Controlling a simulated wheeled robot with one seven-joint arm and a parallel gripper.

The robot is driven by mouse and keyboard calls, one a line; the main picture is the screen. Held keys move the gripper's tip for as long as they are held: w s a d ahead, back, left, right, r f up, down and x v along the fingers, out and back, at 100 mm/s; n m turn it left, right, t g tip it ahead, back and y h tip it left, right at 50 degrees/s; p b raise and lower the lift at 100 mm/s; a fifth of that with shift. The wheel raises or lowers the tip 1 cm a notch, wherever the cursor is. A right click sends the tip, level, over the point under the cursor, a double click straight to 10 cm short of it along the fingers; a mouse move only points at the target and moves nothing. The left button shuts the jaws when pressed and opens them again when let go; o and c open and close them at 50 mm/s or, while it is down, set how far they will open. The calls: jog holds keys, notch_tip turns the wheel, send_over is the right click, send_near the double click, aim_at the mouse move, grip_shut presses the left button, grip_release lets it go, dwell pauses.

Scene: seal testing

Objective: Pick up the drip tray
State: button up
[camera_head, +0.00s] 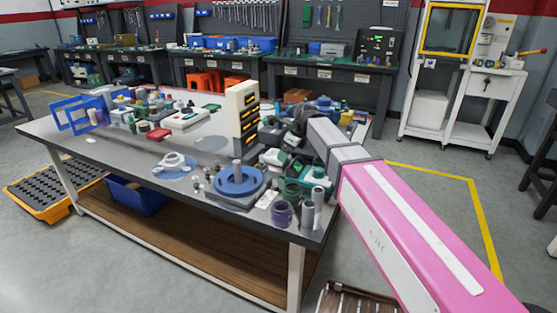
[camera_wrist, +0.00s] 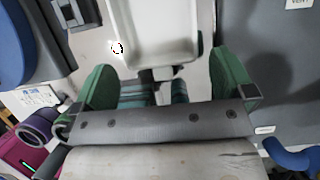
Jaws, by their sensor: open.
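A white shallow tray with a raised rim, which looks like the drip tray (camera_wrist: 152,30), lies ahead of my gripper (camera_wrist: 165,80) in the wrist view. Its near end is just beyond the gap between my green fingers, and its far end is cut off by the top edge. My fingers are apart, with nothing held between them. In the head view my gripper (camera_head: 297,168) is low over the right end of the workbench. There the tray is mostly hidden among the gripper and clutter, and I cannot tell contact.
The workbench (camera_head: 120,160) is crowded. A blue round fixture (camera_head: 238,181), a purple cup (camera_head: 281,213) and grey cylinders (camera_head: 307,215) stand close by. A tall cream rack (camera_head: 243,120) rises behind. A yellow-rimmed pallet (camera_head: 62,212) lies on the floor at left.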

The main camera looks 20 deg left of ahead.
jog(key=x, duration=0.2)
jog(key=shift+a+f, duration=0.15)
jog(key=shift+f, duration=0.2)
jog(key=c, duration=0.8)
jog(key=shift+r, duration=0.15)
